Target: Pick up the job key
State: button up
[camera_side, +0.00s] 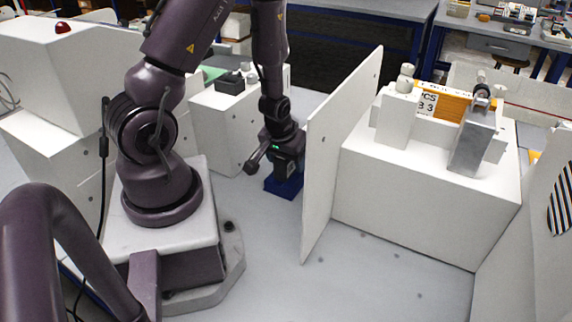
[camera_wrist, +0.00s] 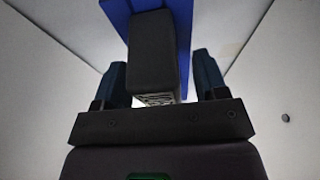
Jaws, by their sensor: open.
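My gripper (camera_side: 288,165) points down, low over a blue holder (camera_side: 284,187) on the floor, left of an upright white panel. In the wrist view my gripper (camera_wrist: 161,78) is open, with one finger on each side of a dark block (camera_wrist: 152,48), which I take to be the job key. Gaps show between the block and both fingers. The block's near end carries a black-and-white pattern. The blue holder (camera_wrist: 183,22) shows behind and beside the block. In the side view my gripper hides the block.
The white panel (camera_side: 340,140) stands close to the right of my gripper. Beyond it, a white box (camera_side: 430,215) carries a plotter-like fixture with an orange part (camera_side: 450,105). A white pedestal (camera_side: 215,130) stands behind left. The floor in front is clear.

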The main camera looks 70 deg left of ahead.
jog(key=shift+c, duration=0.5)
jog(key=c, duration=0.9)
jog(key=shift+r, duration=0.15)
